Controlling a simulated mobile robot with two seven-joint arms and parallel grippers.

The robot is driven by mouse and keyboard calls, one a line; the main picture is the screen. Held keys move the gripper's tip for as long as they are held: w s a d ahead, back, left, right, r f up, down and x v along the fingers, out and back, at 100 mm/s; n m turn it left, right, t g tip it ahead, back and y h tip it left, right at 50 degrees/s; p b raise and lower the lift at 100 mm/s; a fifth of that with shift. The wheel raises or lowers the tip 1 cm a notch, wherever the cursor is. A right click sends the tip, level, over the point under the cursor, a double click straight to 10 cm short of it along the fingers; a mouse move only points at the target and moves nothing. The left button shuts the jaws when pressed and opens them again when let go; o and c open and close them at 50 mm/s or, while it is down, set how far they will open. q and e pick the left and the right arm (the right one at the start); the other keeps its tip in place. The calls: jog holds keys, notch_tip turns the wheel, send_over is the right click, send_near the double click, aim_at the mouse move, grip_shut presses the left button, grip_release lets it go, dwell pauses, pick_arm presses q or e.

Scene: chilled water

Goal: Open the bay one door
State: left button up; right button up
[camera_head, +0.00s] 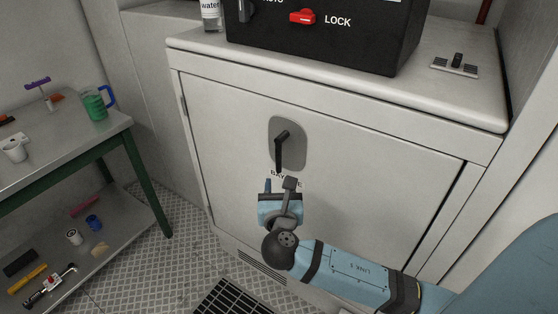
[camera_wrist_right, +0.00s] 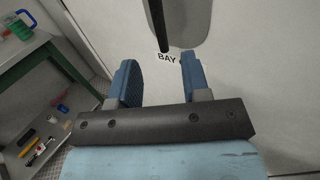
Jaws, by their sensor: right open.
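The bay one door (camera_head: 228,127) is a white cabinet front below a white counter, and it looks shut. A black lever handle (camera_head: 281,150) sits on a grey oval plate (camera_head: 299,127) and points down, slightly tilted. A label, partly hidden, is below it; in the right wrist view the label (camera_wrist_right: 167,57) reads "BAY". My right gripper (camera_head: 279,184) is just below the handle, in front of the door. In the right wrist view my right gripper (camera_wrist_right: 158,75) is open and empty, with the handle's lower end (camera_wrist_right: 164,42) beyond the fingertips. My left gripper is not in view.
A green-legged table (camera_head: 130,125) with cups and tools is at left. A floor grate (camera_head: 232,300) lies in front.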

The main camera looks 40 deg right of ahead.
aim_at(279, 160)
jog(key=x, duration=1.1)
jog(key=shift+f, duration=0.1)
grip_shut()
